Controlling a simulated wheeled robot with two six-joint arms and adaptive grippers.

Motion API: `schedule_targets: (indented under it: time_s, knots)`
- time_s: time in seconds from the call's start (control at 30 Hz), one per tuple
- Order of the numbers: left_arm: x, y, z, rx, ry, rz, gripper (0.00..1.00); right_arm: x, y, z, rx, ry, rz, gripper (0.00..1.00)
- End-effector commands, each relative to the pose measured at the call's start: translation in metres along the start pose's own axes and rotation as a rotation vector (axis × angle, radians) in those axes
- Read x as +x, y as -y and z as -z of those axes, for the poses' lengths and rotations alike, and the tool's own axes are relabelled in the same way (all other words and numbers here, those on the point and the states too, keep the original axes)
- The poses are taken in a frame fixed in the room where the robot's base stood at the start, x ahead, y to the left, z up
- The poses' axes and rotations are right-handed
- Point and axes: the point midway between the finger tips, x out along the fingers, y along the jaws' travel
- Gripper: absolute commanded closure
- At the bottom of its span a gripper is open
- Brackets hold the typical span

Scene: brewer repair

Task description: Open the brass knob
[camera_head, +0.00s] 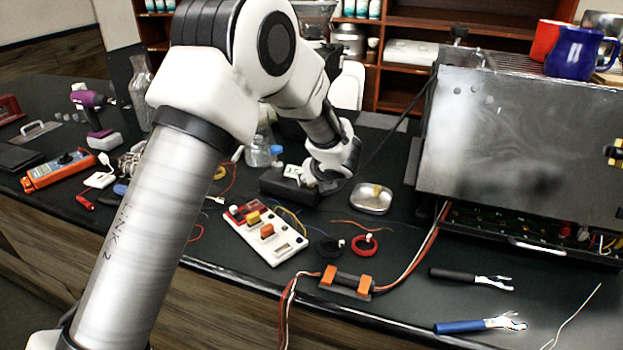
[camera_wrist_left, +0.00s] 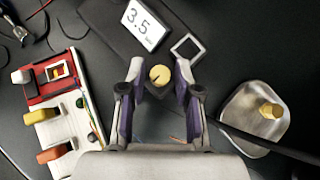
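The brass knob (camera_wrist_left: 160,75) is a small round yellow cap with a dark line across it. In the left wrist view it sits between the fingertips of my left gripper (camera_wrist_left: 159,76). The fingers are apart, with a narrow gap on each side of it. It appears to be on the dark box with a display reading 3.5 (camera_wrist_left: 145,24). In the head view my left gripper (camera_head: 325,184) is low over that black box (camera_head: 288,186) and hides the knob. A second yellow, knob-like piece (camera_wrist_left: 271,110) lies in a metal tray (camera_wrist_left: 244,133). My right gripper is not in view.
A red and white panel with coloured switches (camera_head: 268,232) stands close in front. A large metal machine (camera_head: 520,140) stands to the right. A black cable passes beside the gripper. Pliers-like tools (camera_head: 475,325) and wire rings (camera_head: 366,244) lie on the dark bench.

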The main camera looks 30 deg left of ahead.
Motion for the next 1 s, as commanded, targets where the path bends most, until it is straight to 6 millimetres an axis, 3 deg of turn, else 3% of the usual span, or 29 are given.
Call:
schedule_targets:
  time_s: [0.03, 0.1, 0.13, 0.57, 1.0]
  knots:
    - [0.0, 0.0, 0.0, 0.0, 0.0, 0.0, 0.71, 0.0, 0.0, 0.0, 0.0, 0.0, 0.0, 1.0]
    - [0.0, 0.0, 0.0, 0.0, 0.0, 0.0, 0.96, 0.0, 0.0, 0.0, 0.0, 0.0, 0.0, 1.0]
    - [0.0, 0.0, 0.0, 0.0, 0.0, 0.0, 1.0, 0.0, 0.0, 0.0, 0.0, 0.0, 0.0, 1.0]
    - [-0.002, 0.001, -0.001, -0.024, -0.001, -0.025, 1.0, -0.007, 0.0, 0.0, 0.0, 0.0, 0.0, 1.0]
    - [-0.004, 0.003, -0.004, -0.224, -0.002, -0.227, 1.0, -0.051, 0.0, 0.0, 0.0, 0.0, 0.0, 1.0]
